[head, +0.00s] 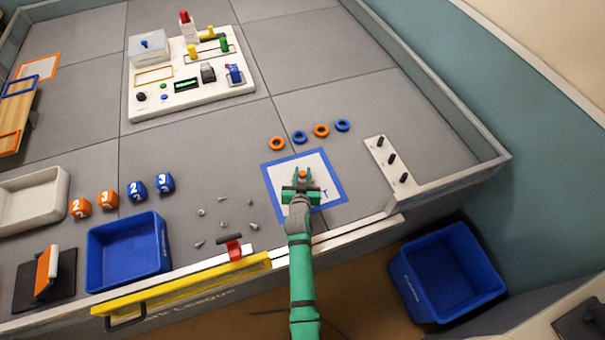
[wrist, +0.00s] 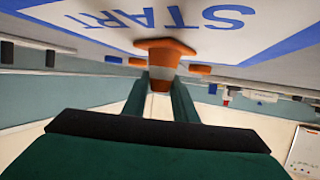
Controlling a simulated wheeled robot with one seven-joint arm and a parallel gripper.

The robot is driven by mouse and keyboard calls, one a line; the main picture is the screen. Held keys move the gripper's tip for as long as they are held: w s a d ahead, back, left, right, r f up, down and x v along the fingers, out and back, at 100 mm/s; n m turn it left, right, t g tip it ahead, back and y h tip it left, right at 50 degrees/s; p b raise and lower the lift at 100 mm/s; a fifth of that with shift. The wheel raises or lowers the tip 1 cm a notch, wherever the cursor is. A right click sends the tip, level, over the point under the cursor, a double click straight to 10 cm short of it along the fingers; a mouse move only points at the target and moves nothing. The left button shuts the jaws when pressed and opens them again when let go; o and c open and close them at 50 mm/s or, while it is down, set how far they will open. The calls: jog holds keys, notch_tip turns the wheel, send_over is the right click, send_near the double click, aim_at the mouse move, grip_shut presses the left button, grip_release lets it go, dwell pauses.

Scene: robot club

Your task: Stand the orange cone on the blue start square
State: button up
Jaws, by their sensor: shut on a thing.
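The orange cone (head: 303,174) is between the fingers of my gripper (head: 302,180), over the blue start square (head: 320,166). My gripper is shut on the cone. The wrist view is upside down. In it, the cone (wrist: 166,47) shows its orange base and white band between the green fingers (wrist: 160,95). The cone looks upright, with its base at or very close to the white START surface (wrist: 75,18). I cannot tell for sure whether it touches. My arm hides the front part of the square in the head view.
Orange and blue rings (head: 321,130) lie in a row behind the square. A white peg board (head: 389,160) stands to the right. Several small loose parts (head: 224,199) and a blue bin (head: 128,250) are to the left. Another blue bin (head: 447,272) is off the table.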

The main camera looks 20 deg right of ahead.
jog(key=o, duration=1.1)
jog(key=shift+c, duration=0.2)
jog(key=v, duration=1.2)
jog(key=shift+n+t+y, duration=0.3)
jog(key=shift+n+y, duration=0.4)
jog(key=s+a, duration=0.1)
jog(key=s, duration=0.1)
jog(key=s+a, duration=0.2)
jog(key=s, duration=0.1)
jog(key=s+a, duration=0.1)
jog(key=s, duration=0.2)
jog(key=shift+s+a+f, duration=0.1)
jog(key=shift+a+f, duration=0.15)
jog(key=shift+f, duration=0.15)
jog(key=s+a+r+n+y, duration=0.1)
jog(key=s+a+r, duration=0.2)
jog(key=s, duration=0.6)
jog(key=s+a+r+n+t+y, duration=0.1)
jog(key=s+a+r, duration=0.3)
jog(key=s+r, duration=0.3)
jog(key=s+a+r+y, duration=0.1)
jog(key=s+a+r, duration=0.2)
jog(key=s, duration=0.7)
notch_tip(320, 180, up, 3)
jog(key=shift+s+a+f+n+t+y, duration=0.2)
jog(key=shift+s+n+t+y, duration=0.1)
jog(key=shift+n+t, duration=0.1)
